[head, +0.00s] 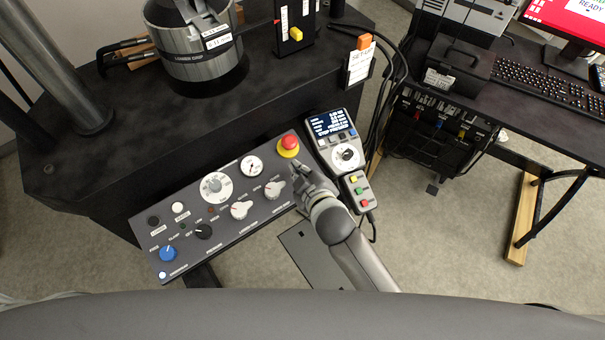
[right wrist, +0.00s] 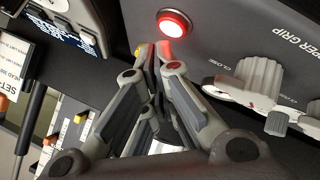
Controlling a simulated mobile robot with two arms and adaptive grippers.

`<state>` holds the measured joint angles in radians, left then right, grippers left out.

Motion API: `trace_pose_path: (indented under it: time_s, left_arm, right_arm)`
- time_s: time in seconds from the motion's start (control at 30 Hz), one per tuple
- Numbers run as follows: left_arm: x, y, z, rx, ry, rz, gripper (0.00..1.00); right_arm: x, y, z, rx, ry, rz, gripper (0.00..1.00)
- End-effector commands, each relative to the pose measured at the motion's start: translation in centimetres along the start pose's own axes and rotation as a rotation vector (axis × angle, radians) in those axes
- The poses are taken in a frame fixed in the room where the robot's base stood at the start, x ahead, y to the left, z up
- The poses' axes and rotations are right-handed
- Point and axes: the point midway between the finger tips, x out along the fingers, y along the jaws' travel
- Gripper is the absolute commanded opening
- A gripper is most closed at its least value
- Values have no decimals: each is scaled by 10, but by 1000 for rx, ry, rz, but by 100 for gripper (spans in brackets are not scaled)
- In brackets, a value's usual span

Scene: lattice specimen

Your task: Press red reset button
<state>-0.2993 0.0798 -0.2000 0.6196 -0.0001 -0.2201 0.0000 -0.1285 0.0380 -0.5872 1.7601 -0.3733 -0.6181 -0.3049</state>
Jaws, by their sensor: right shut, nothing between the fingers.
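The red reset button (right wrist: 174,24) glows in a pale ring on the dark panel, at the top of the right wrist view. In the head view it does not show, and my right gripper covers that part of the panel. My right gripper (head: 298,168) is shut and empty over the panel's right end. In the right wrist view its fingertips (right wrist: 153,52) are together just below the button, with a red glow on one. I cannot tell whether they touch it. My left gripper is not in view.
A red mushroom knob on a yellow base (head: 289,143) stands close to my gripper. Grip knobs (head: 240,209) sit to the left on the control panel (head: 213,248). A handheld pendant (head: 333,135) with a screen and a small coloured-button box (head: 357,190) lie close on the right.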

Motion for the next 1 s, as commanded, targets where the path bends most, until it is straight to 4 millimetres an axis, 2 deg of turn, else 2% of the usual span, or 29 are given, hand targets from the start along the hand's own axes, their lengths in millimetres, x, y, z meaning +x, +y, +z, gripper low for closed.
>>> trace_pose_path:
  time_s: [1.0]
  left_arm:
    - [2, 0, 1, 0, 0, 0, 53]
  right_arm:
    - [6, -4, 4, 0, 0, 0, 0]
